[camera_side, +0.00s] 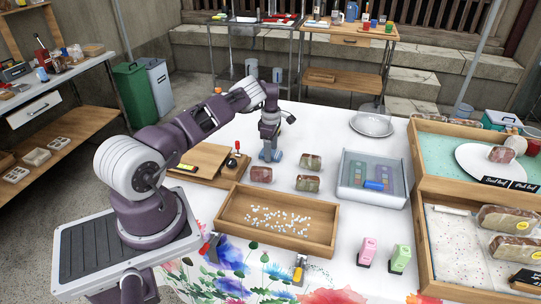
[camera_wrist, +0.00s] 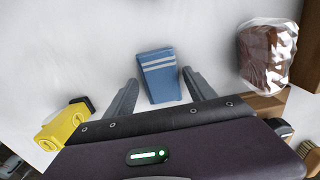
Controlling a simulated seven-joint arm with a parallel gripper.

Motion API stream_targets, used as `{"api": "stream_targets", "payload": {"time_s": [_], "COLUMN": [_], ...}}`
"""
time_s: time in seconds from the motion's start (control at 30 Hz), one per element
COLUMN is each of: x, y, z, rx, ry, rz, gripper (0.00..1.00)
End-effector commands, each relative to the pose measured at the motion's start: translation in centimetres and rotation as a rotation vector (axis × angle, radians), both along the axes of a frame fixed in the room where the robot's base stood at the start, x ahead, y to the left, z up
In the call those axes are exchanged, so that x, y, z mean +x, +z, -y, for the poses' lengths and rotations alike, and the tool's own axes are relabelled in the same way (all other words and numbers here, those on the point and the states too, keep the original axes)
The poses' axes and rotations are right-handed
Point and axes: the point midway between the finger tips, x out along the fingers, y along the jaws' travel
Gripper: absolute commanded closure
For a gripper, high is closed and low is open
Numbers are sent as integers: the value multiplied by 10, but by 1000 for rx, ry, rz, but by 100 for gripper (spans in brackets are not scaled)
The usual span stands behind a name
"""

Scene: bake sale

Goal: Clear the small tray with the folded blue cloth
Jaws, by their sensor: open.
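The folded blue cloth (camera_wrist: 158,76) with pale stripes lies on the white table, between and just beyond my fingertips in the wrist view. In the side view the cloth (camera_side: 277,156) shows partly under my gripper. My gripper (camera_side: 270,150) is open and pointing down there; its fingers (camera_wrist: 160,78) stand on either side of the cloth. I cannot tell whether they touch it. A small wooden tray (camera_side: 226,204) stands nearer the front, with many small white bits (camera_side: 275,219) scattered over its floor.
A clear box (camera_side: 345,190) and wooden crates (camera_side: 420,235) stand right.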

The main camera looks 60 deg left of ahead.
Motion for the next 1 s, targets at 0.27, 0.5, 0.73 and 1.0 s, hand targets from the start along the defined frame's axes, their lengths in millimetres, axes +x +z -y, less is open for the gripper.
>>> {"api": "stream_targets", "payload": {"time_s": [0.27, 0.5, 0.73, 1.0], "x": [0, 1, 0, 0], "y": [0, 20, 43, 50], "z": [0, 0, 0, 0], "rx": [0, 1, 1, 0], "ry": [0, 2, 1, -1], "rz": [0, 2, 1, 0], "gripper": [82, 82, 82, 82]}}
